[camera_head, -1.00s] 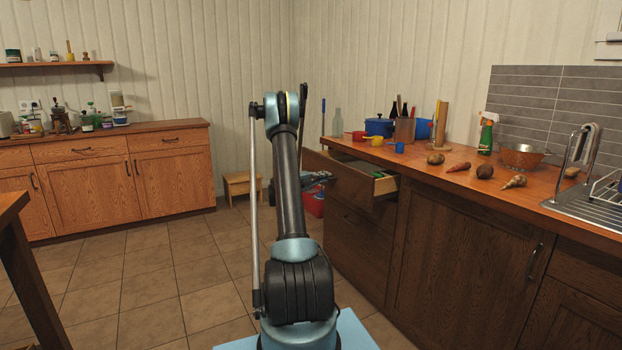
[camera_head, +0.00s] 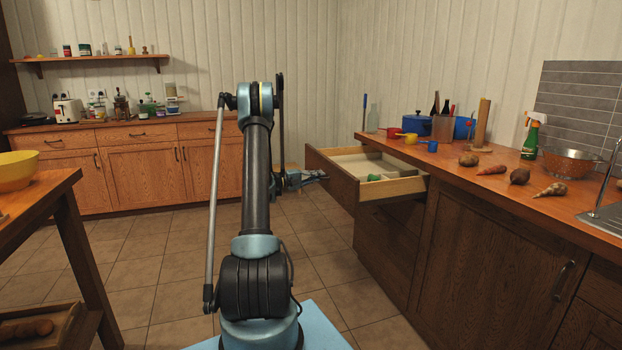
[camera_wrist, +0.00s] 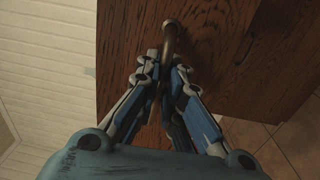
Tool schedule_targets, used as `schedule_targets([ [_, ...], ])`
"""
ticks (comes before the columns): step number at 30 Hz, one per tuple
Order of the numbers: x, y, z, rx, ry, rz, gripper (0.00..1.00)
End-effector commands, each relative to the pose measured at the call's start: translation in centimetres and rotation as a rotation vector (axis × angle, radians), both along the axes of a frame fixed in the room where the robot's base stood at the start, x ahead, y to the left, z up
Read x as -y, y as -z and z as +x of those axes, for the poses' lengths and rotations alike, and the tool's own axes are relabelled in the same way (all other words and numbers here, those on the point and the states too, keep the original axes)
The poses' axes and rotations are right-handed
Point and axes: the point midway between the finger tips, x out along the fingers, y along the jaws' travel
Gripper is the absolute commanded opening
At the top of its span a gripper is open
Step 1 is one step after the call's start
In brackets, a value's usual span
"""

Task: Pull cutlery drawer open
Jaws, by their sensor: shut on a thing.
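The cutlery drawer (camera_head: 406,187) is the top drawer of the dark wooden counter on the right, and it stands well out from the cabinet. Its light wood inside shows, with a divided tray (camera_head: 367,166) and a green thing (camera_head: 374,178) in it. My gripper (camera_head: 318,177) is at the drawer's front in the head view. In the wrist view my gripper (camera_wrist: 170,72) is shut on the drawer handle (camera_wrist: 171,38), a bronze-coloured bar on the dark wood front. The fingers hide part of the handle.
Vegetables lie along the countertop (camera_head: 455,173), with a blue pot (camera_head: 412,124), a colander (camera_head: 570,163) and a spray bottle (camera_head: 532,138). A wooden table (camera_head: 55,196) with a yellow bowl (camera_head: 17,171) stands at the left. The tiled floor between is clear.

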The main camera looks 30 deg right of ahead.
Motion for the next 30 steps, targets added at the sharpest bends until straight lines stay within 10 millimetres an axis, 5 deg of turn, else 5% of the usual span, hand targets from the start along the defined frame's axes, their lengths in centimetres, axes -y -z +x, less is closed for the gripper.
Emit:
schedule_targets([
  [15, 0.52, 0.27, -0.84, 0.003, 0.019, 0.006, 0.0],
  [19, 0.56, 0.24, -0.82, 0.003, 0.019, 0.005, 0.29],
  [30, 0.34, 0.08, -0.65, 0.001, 0.016, 0.002, 0.29],
])
